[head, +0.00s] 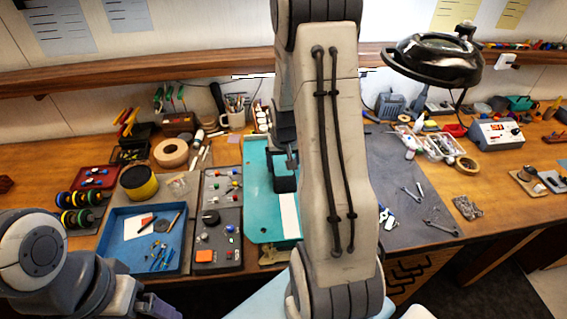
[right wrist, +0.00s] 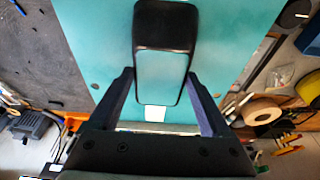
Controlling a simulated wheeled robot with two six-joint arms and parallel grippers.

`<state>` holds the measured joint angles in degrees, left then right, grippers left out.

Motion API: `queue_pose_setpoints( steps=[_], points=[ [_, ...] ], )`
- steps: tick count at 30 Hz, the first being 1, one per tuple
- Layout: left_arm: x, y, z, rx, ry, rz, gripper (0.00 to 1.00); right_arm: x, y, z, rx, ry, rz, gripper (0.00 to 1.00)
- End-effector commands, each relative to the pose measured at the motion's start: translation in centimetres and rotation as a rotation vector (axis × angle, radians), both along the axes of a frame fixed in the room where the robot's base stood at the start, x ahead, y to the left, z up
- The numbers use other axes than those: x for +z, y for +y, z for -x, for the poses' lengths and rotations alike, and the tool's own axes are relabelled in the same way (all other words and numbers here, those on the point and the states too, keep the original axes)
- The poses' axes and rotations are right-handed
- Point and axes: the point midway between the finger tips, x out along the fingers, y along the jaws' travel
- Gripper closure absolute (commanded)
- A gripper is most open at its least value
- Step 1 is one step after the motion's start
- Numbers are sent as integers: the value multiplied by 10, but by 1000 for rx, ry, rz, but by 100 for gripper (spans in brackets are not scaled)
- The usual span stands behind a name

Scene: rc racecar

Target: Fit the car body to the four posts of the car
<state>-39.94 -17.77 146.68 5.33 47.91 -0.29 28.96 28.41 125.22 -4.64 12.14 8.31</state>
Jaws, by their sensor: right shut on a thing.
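My right gripper (right wrist: 160,78) is shut on a dark, rounded, frame-like piece, which looks like the car body (right wrist: 165,28). Its middle shows teal; I cannot tell whether that is an opening or a panel. In the head view the dark piece (head: 285,184) shows beside my right arm, over the teal board (head: 262,228). I cannot tell whether it touches anything below. The car and its four posts cannot be made out; my right arm hides part of the board. My left gripper (head: 160,306) is at the bottom left, partly cut off, away from the board.
A grey mat (head: 395,160) with wrenches lies to the right. A magnifier lamp (head: 436,62) hangs over the right side. A wooden shelf (head: 120,75) runs along the back.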

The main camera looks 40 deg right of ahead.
Motion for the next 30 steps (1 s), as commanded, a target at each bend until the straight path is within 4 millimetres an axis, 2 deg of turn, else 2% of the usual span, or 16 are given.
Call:
queue_pose_setpoints(
  steps=[5, 21, 30],
  points=[
    [-8, 0, 0, 1, 0, 0, 7, -8, 0, 1, 0, 0, 0, 73],
    [-47, 0, 0, 8, 1, 0, 7, -55, -1, 1, -2, -1, 1, 73],
    [-49, 0, 0, 9, 1, 0, 7, -58, -1, 1, -2, -1, 1, 73]
  ],
)
